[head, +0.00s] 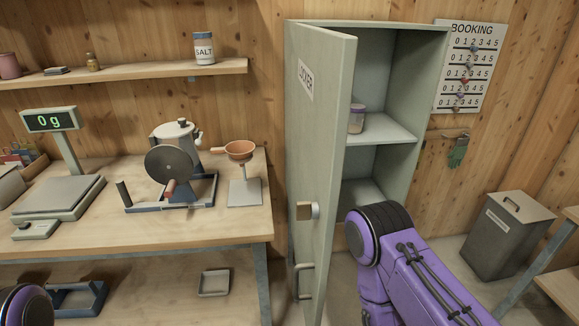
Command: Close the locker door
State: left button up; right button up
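The locker (396,48) is a tall pale grey-green cabinet against the wood wall. Its door (322,150) is hinged on the left and stands open, swung out toward me. The door carries a "LOCKER" label, a latch block (308,211) and a bar handle (303,281) low down. A jar (357,118) stands on the inner shelf. My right arm, purple with a black joint, reaches in from the lower right in front of the locker opening. Its gripper is not visible. Only a bit of my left arm shows at the lower left corner; its gripper is out of view.
A workbench (100,240) on the left holds a scale (58,197), a mill (175,165) and a funnel stand (243,190). A wall shelf (130,75) hangs above it. A grey bin (507,235) stands right of the locker, beside a table edge (566,285).

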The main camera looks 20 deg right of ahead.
aim_at(323, 60)
jog(key=z, duration=0.35)
jog(key=i, duration=0.9)
jog(key=z, duration=0.5)
jog(key=k, duration=1.65)
jog(key=u, duration=2.05)
jog(key=i, duration=2.2)
jog(key=z, duration=3.45)
